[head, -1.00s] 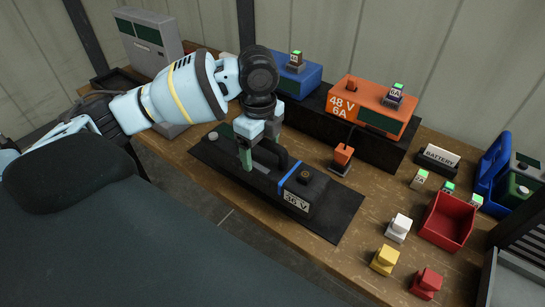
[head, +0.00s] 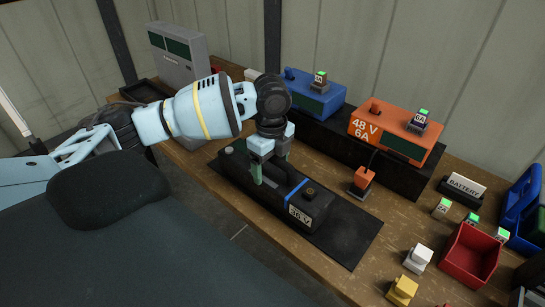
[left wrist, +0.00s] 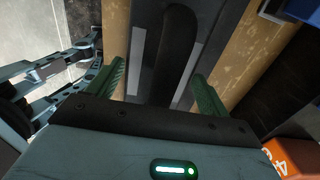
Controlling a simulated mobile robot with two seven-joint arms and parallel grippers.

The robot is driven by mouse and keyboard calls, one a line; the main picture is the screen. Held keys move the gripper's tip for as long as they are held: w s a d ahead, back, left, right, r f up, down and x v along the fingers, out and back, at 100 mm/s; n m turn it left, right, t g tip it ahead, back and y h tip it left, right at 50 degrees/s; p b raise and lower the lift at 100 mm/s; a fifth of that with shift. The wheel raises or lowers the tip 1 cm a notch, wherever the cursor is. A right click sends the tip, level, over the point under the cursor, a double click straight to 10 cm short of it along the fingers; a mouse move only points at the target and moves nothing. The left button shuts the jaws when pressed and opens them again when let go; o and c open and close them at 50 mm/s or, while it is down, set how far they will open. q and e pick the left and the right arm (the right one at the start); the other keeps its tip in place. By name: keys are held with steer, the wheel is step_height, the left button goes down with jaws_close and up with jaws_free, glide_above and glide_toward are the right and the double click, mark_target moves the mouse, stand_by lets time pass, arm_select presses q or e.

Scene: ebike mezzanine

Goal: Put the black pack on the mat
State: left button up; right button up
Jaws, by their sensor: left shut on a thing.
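The black pack (head: 317,206), with a blue stripe and a 36 V label, is over the dark mat (head: 345,239) on the workbench. Bare mat shows at the pack's right end. I cannot tell whether the pack rests on the mat or hangs just above it. My left gripper (head: 270,176) points down at the pack's handle and is shut on it. In the left wrist view the handle (left wrist: 180,50) runs between the green fingers (left wrist: 155,88). My right gripper is not in view.
An orange 48 V charger (head: 398,132) and a blue charger (head: 313,95) stand on a black riser behind. An orange connector (head: 361,181) is close behind the mat. A red bin (head: 470,252), several small blocks and a BATTERY sign (head: 466,186) are to the right.

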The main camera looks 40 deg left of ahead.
arm_select(q)
steer(key=shift+w+r, duration=0.1)
steer(key=shift+w, duration=0.05)
stand_by(0.3)
steer(key=o, duration=2)
steer(key=shift+s+d+f, duration=0.1)
steer(key=shift+s+f, duration=0.1)
steer(key=shift+f, duration=0.1)
step_height(320, 180, up, 12)
